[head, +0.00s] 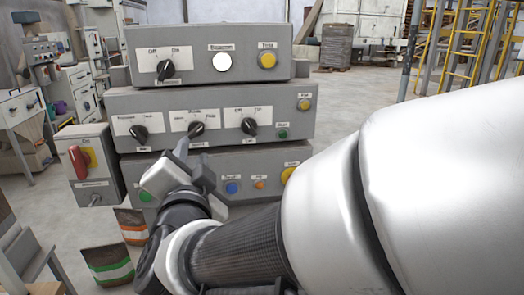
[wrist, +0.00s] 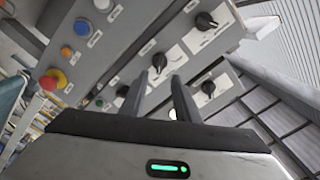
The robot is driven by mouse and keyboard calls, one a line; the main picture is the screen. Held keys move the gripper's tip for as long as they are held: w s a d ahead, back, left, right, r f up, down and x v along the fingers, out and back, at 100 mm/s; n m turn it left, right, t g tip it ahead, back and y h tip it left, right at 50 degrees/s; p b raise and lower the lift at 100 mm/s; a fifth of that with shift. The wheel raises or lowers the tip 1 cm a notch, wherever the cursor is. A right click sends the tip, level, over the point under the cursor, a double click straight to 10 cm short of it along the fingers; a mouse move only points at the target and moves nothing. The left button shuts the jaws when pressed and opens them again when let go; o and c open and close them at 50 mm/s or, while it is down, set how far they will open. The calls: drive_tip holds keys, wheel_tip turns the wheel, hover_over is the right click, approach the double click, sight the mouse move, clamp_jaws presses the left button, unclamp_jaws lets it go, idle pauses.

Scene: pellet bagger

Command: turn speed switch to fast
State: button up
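The middle grey panel (head: 285,101) in the head view carries a row of three black knobs on white label plates. The centre knob (head: 197,129) appears to be the speed switch, though its small lettering is hard to read. Its handle slants from lower left to upper right; I cannot tell which end is the pointer. My gripper (head: 190,158) is just below and in front of this knob. In the wrist view my gripper (wrist: 158,88) has its two fingers apart, with nothing between them. A black knob (wrist: 159,62) shows just beyond the fingertips, with no clear contact.
A left knob (head: 140,134) and a right knob (head: 249,126) flank the centre one. An upper panel (head: 210,70) has a knob, a white light and a yellow button. A box with a red handle (head: 78,158) stands left. Printed bags (head: 108,262) are on the floor below.

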drive_tip(key=v, duration=0.7)
drive_tip(key=shift+s+p, duration=0.3)
drive_tip(key=shift+p, duration=0.05)
drive_tip(key=w+d+f+n+g+y, duration=0.2)
drive_tip(key=w+d+f+n+g, duration=0.15)
drive_tip(key=d+n+g, duration=0.35)
drive_tip(key=s+d+f+g+h, duration=0.1)
drive_tip(key=s+d+f+h, duration=0.15)
drive_tip(key=d, duration=0.45)
drive_tip(key=s+d+f+g+h, duration=0.2)
drive_tip(key=s+d, duration=0.2)
drive_tip(key=d, duration=0.3)
drive_tip(key=s+d+f+g+h, duration=0.1)
drive_tip(key=s+d+f+h, duration=0.15)
drive_tip(key=d, duration=0.35)
wheel_tip(320, 180, up, 20)
drive_tip(key=s+d+p, duration=0.1)
drive_tip(key=p, duration=1.9)
drive_tip(key=shift+s+g+y, duration=0.3)
drive_tip(key=shift+s+g, duration=0.1)
